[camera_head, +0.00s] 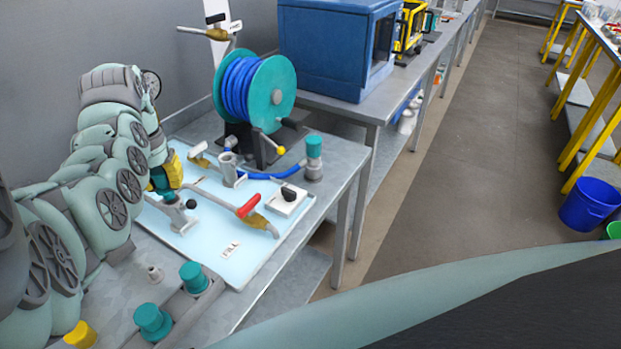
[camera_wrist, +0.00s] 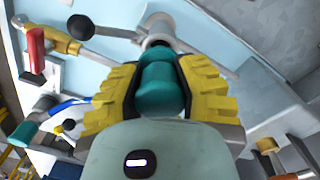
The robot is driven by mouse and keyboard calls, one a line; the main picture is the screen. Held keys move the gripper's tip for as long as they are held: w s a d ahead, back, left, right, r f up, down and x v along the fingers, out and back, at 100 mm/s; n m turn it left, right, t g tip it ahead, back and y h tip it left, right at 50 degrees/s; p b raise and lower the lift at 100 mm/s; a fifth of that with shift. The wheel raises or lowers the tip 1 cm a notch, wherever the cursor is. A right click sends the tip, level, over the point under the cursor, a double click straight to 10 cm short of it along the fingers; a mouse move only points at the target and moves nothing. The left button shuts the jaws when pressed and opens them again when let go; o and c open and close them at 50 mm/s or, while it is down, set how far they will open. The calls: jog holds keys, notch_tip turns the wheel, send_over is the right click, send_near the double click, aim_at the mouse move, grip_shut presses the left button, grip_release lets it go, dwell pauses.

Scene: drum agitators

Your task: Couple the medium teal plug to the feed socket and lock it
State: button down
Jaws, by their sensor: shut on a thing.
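My gripper (camera_head: 168,174) is at the left side of the pale blue tray, its yellow pads around a teal plug. In the wrist view my gripper (camera_wrist: 157,78) is shut on the teal plug (camera_wrist: 157,88). The plug's far end points at a pale round socket (camera_wrist: 158,22) and overlaps it; I cannot tell whether it is seated. A lever with a black knob (camera_wrist: 81,27) sticks out sideways from that socket. In the head view a grey fitting with a black knob (camera_head: 191,203) stands just below my gripper. The plug is mostly hidden there.
Two teal plugs (camera_head: 152,320) (camera_head: 194,277) stand in a grey rack in front. A red-handled brass valve (camera_head: 248,207) and another grey fitting (camera_head: 228,167) are on the tray (camera_head: 215,262). A blue hose reel (camera_head: 255,88) and a teal-capped post (camera_head: 314,147) stand behind.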

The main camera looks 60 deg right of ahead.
aim_at(158, 170)
jog(key=shift+f, duration=0.2)
jog(key=shift+f+b, duration=0.55)
jog(key=shift+f, duration=0.5)
jog(key=shift+f, duration=0.35)
dwell(0.5)
jog(key=shift+c, duration=2.1)
grip_release()
jog(key=shift+r+p, duration=1.6)
jog(key=shift+r, duration=2.35)
